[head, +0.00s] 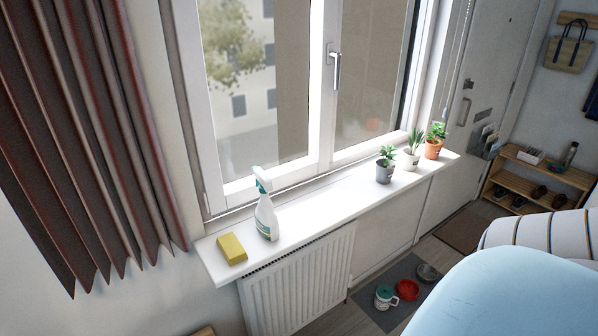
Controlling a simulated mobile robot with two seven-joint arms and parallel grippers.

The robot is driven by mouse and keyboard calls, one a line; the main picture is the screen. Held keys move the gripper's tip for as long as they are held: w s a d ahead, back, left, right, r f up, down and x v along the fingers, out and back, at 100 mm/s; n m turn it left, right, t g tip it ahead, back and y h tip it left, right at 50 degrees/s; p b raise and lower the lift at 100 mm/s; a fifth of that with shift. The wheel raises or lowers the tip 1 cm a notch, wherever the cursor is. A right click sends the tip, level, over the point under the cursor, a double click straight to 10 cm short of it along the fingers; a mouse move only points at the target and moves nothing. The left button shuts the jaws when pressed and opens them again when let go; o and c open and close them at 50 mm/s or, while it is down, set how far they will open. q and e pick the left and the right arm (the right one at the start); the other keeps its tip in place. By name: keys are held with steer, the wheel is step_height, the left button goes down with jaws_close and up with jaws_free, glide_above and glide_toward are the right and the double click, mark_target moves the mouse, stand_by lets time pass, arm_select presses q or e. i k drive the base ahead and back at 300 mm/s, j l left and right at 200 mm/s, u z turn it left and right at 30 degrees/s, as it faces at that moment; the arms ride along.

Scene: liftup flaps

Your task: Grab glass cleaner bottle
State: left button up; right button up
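The glass cleaner bottle (266,216) stands upright on the white windowsill (318,213). It is a white spray bottle with a teal trigger head and a teal label. It stands just right of a yellow sponge (231,249), in front of the window. Neither of my grippers is in the head view, and nothing touches the bottle apart from the sill under it.
Potted plants (385,165) stand on the sill's right part, with free sill between them and the bottle. A radiator (297,285) is below the sill. A dark curtain (85,130) hangs at left. A light blue rounded surface (510,290) fills the lower right.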

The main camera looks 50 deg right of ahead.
mark_target(267, 219)
steer(key=z, duration=1.25)
